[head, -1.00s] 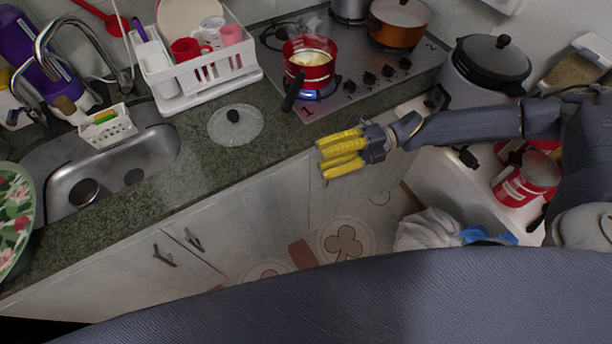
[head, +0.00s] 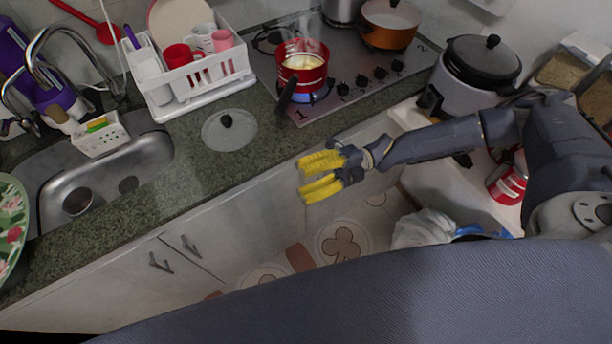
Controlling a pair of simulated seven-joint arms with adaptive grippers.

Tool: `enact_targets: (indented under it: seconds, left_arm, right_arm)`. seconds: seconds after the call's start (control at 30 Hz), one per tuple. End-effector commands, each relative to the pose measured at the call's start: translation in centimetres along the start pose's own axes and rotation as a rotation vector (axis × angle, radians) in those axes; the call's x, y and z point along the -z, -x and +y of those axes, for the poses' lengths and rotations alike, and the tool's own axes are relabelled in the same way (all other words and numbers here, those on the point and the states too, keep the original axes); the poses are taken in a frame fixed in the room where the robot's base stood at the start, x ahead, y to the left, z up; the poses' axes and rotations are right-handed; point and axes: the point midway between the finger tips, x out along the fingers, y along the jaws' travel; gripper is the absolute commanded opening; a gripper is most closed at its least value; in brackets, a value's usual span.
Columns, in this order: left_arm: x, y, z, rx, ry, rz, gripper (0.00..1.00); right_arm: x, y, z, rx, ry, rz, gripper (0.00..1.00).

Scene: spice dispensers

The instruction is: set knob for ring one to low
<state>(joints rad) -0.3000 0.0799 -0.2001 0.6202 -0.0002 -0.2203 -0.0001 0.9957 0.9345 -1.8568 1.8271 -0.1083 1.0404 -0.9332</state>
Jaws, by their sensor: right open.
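The steel cooktop (head: 318,107) is set in the counter, with a "1" printed near its front left and a "2" at its right. Several black knobs (head: 362,81) run in a row across it; I cannot read their settings. A red pot (head: 303,72) with a dark handle sits on the front-left ring, over a blue flame, with pale steaming contents. My right gripper (head: 300,177), with yellow fingers, is open and empty in front of the counter edge, below and apart from the knobs. My left gripper is not in view.
An orange pot (head: 390,22) stands at the back right of the cooktop. A glass lid (head: 229,129) lies on the counter (head: 190,185) left of it. A white dish rack (head: 200,75) and a sink are further left. A rice cooker (head: 470,75) stands right.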

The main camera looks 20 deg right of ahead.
Motion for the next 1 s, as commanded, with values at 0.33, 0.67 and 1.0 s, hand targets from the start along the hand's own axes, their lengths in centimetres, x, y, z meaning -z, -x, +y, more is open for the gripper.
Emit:
enact_targets:
  seconds: [0.33, 0.67, 1.0]
  left_arm:
    - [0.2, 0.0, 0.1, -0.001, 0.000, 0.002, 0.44]
    - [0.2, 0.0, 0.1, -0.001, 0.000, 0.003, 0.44]
    - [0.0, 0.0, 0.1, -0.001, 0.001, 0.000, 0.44]
  right_arm:
    - [-0.2, 0.4, 1.6, 0.022, 0.100, 0.056, 0.56]
    - [-2.9, 4.9, 6.5, 0.280, 0.656, 0.286, 0.56]
    - [-8.8, 13.8, 12.4, 0.724, 1.101, 0.462, 0.56]
